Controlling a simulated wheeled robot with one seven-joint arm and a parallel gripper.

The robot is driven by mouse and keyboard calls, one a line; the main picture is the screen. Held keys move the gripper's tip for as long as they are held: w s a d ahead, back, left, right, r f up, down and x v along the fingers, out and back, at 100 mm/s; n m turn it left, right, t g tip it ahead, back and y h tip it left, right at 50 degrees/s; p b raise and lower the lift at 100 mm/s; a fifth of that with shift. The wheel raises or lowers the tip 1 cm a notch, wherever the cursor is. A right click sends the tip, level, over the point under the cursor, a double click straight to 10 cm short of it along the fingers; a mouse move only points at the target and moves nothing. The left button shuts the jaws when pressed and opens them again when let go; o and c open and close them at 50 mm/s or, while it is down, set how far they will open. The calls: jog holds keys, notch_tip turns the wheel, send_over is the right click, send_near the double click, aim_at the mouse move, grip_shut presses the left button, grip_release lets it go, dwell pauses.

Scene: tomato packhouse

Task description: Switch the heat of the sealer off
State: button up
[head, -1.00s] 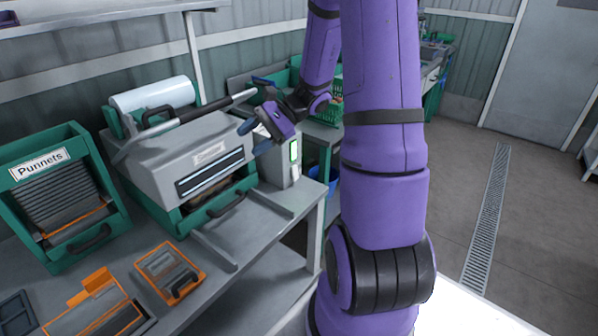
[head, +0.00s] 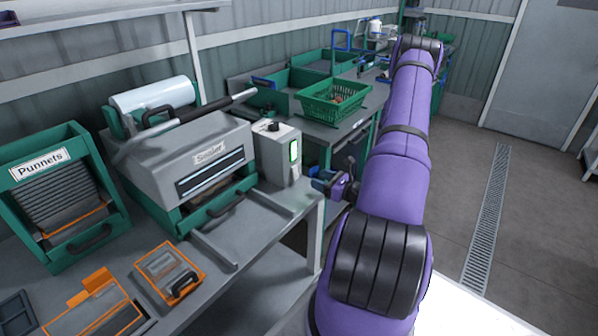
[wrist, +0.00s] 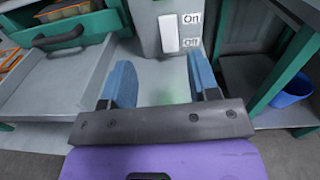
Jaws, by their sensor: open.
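The sealer (head: 185,160) is a grey machine with a green base and a long lever, on the bench at left centre. The pale control box (head: 278,150) stands at its right side, with a lit green panel and a black knob on top. Its white heat switch (wrist: 168,33) shows in the wrist view, with "On" above and "Off" below; I cannot tell which side is pressed. My gripper (wrist: 160,68) is open and empty, its blue fingers below and apart from the switch. In the head view my gripper (head: 322,182) is just right of the box.
A green punnet holder (head: 60,190) stands left of the sealer. Orange-edged trays (head: 170,272) lie on the front bench. A green basket (head: 335,103) stands on the bench behind. A blue bucket (wrist: 291,92) is low at right in the wrist view.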

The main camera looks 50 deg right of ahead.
aim_at(295, 169)
jog(key=shift+m+h, duration=0.4)
jog(key=shift+h, duration=0.1)
jog(key=w, duration=0.6)
jog(key=w+f, duration=0.1)
jog(key=w, duration=0.3)
jog(key=shift+w+a, duration=0.1)
